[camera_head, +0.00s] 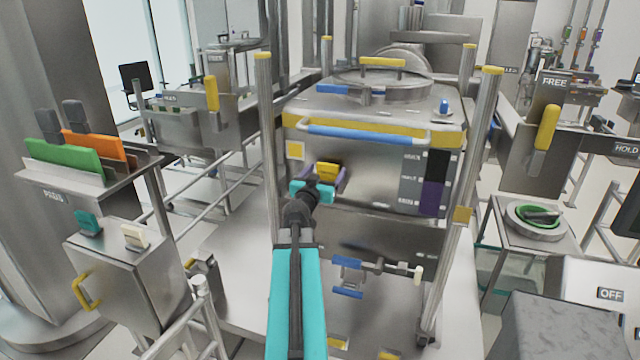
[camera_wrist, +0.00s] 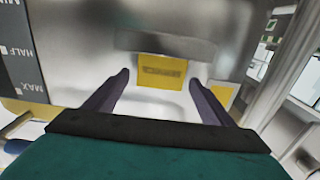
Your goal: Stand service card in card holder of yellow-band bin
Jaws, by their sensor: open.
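The yellow service card (camera_wrist: 162,72), with dark lettering, stands against the front of the yellow-band bin (camera_head: 380,185). Its lower edge meets a grey metal holder (camera_wrist: 165,43), which appears above it in the inverted wrist view; how deep the card sits is unclear. In the head view the card (camera_head: 328,168) shows just beyond my gripper (camera_head: 326,178). My gripper (camera_wrist: 159,80) is open, one purple finger on each side of the card, with visible gaps. The bin's yellow band (camera_head: 372,130) runs above the card. The holder is mostly hidden in the head view.
A blue handle bar (camera_head: 368,133) crosses the bin above my gripper. Metal posts (camera_head: 270,150) flank the bin. A rack at left holds green (camera_head: 62,155) and orange (camera_head: 95,147) plates. A valve bar (camera_head: 385,266) lies below.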

